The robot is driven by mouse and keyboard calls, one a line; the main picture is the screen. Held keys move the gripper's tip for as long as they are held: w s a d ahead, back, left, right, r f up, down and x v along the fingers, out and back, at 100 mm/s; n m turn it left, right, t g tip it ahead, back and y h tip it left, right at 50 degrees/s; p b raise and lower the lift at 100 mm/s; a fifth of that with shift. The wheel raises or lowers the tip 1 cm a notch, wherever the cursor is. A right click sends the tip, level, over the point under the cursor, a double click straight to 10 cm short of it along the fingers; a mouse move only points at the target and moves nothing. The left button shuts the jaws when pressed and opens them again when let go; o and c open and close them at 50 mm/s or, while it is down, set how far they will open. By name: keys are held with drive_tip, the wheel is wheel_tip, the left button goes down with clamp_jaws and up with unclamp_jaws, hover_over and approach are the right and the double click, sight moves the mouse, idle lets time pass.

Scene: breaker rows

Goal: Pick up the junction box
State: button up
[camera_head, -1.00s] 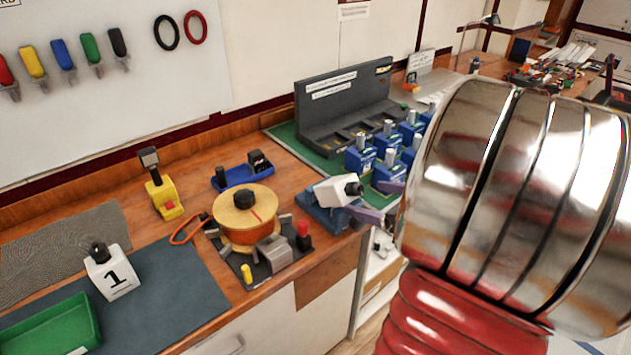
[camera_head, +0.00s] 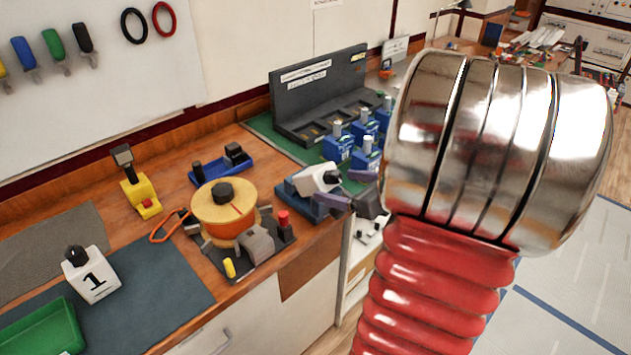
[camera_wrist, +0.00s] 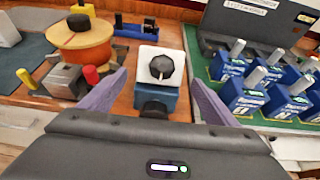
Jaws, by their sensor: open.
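The white box with a black knob (camera_head: 318,178), which I take to be the junction box, sits tilted on a blue stand (camera_head: 300,199) at the bench's front edge. In the wrist view the white box (camera_wrist: 160,62) lies between my two purple fingers, with the blue stand (camera_wrist: 152,98) below it. My gripper (camera_head: 348,190) is open, at the right side of the box in the head view. A gap shows on each side of the box in the wrist view, and I see no contact. My arm hides part of the bench to the right.
A yellow-orange spool (camera_head: 224,207) on a dark base stands left of the box. Blue breakers (camera_head: 338,144) stand close on the right, before a dark rack (camera_head: 320,95). A blue tray (camera_head: 228,170) lies behind.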

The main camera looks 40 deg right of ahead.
sight(330, 184)
drive_tip(key=shift+x, duration=2.05)
drive_tip(key=shift+x, duration=2.6)
drive_tip(key=shift+r, duration=0.1)
drive_tip(key=c, duration=1.6)
drive_tip(key=shift+c, duration=0.2)
drive_tip(key=shift+r, duration=0.15)
wheel_tip(330, 184, up, 10)
drive_tip(key=shift+f, duration=0.15)
